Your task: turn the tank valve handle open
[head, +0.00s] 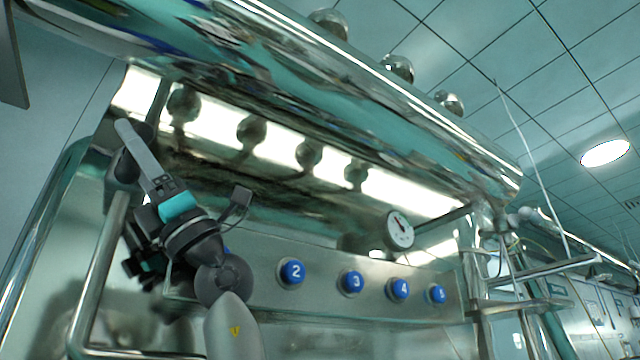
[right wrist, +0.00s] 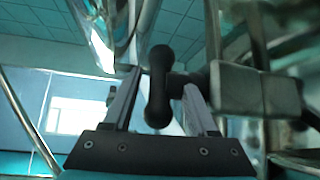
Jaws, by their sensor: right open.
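The black valve handle (right wrist: 158,88) shows in the right wrist view as a rounded dark bar, with a stem running right to a grey block (right wrist: 255,90). My right gripper (head: 128,138) is open at the left of the head view, by the left end of the shiny steel tank (head: 330,90). In the right wrist view its two fingers (right wrist: 158,100) stand on either side of the handle. A gap shows left of the handle; contact on the right is unclear. In the head view my gripper and arm partly hide the handle area. My left gripper is not in view.
A steel panel with several blue numbered buttons (head: 291,272) lies below the tank. A round gauge (head: 400,229) hangs under the tank's right part. Metal frame tubes (head: 100,270) stand close to my right arm on the left.

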